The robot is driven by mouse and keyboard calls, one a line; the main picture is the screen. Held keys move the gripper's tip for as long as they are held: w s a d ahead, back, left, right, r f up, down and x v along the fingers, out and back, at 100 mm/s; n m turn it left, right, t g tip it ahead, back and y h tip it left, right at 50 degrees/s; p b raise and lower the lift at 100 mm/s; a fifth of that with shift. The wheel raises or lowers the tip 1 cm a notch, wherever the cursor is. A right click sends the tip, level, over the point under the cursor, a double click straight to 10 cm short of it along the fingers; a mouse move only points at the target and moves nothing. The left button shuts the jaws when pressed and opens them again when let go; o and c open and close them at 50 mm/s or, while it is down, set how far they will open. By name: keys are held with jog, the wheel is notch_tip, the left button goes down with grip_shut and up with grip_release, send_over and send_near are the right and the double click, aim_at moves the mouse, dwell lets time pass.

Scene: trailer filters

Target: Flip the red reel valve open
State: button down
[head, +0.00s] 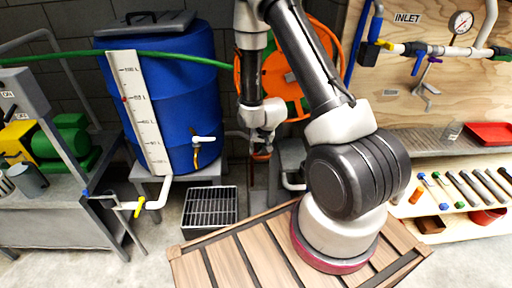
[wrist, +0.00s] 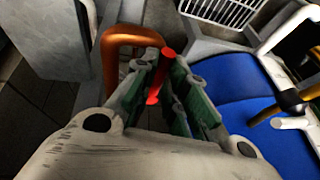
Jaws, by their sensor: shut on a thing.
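The red reel valve handle (wrist: 165,62) shows in the wrist view as a red bar between my gripper's fingers. My gripper (wrist: 160,72) is shut on it, with a finger on each side. An orange pipe (wrist: 117,50) bends close to the left finger. In the head view my gripper (head: 261,150) points down in front of the orange hose reel (head: 283,80), low beside its stand. The valve body and most of the handle are hidden there by my arm and gripper.
A blue barrel (head: 175,90) with a scale and a tap stands left of my gripper. A floor grate (head: 210,207) lies below it. A workbench with valves and a gauge (head: 461,22) is at the right.

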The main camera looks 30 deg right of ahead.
jog(key=c, duration=1.4)
grip_release()
jog(key=shift+d, duration=0.1)
jog(key=shift+c, duration=0.2)
jog(key=shift+r, duration=0.1)
jog(key=v, duration=1.1)
jog(key=shift+s+r, duration=0.25)
jog(key=shift+r, duration=0.1)
